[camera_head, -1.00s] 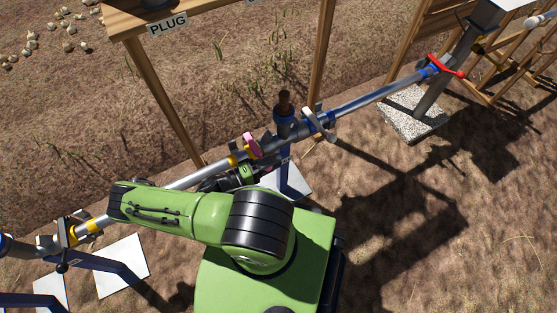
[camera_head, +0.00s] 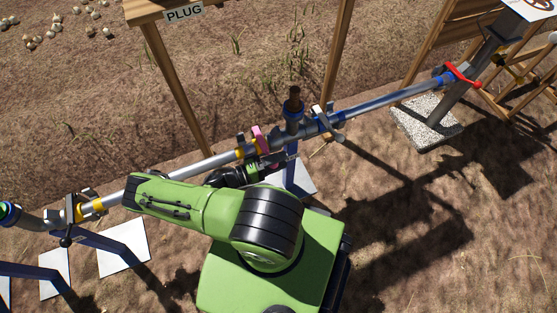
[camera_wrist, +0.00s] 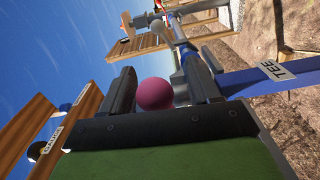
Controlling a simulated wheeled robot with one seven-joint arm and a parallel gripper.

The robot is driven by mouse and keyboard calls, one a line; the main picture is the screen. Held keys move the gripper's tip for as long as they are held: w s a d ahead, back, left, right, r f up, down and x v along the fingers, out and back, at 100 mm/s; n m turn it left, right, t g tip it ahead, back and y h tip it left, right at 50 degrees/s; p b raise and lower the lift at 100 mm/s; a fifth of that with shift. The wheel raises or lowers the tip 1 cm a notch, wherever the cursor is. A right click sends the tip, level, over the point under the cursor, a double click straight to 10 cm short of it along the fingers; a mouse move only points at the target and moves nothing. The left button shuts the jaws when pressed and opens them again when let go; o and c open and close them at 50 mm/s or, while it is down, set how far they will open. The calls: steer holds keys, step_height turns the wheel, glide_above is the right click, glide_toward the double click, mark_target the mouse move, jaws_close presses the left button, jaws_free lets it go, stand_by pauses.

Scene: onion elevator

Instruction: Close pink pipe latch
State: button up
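The pink pipe latch (camera_head: 260,138) sits on the pipe beside a yellow band, just left of the capped upright branch. In the wrist view a round pink knob (camera_wrist: 155,93) shows between the fingers of my gripper (camera_wrist: 158,90). The fingers stand apart, with a small gap visible on the right side of the knob. I cannot tell whether the knob lies fully between the fingers or just beyond them. In the head view my gripper (camera_head: 277,160) is low beside the pipe, just below the latch, and its fingertips are too small to make out.
The long metal pipe (camera_head: 385,97) runs diagonally across the head view. A white-handled latch (camera_head: 328,122) is just right of the branch. A blue support (camera_wrist: 275,80) labelled TEE is close on the right in the wrist view. A wooden frame (camera_head: 172,80) stands behind.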

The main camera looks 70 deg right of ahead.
step_height(320, 180, up, 10)
steer(key=p, duration=0.4)
stand_by(0.4)
steer(key=shift+v, duration=0.9)
steer(key=b+v, duration=0.4)
steer(key=v, duration=1.2)
steer(key=shift+a, duration=0.15)
steer(key=shift+w+r, duration=0.1)
steer(key=shift+r, duration=0.1)
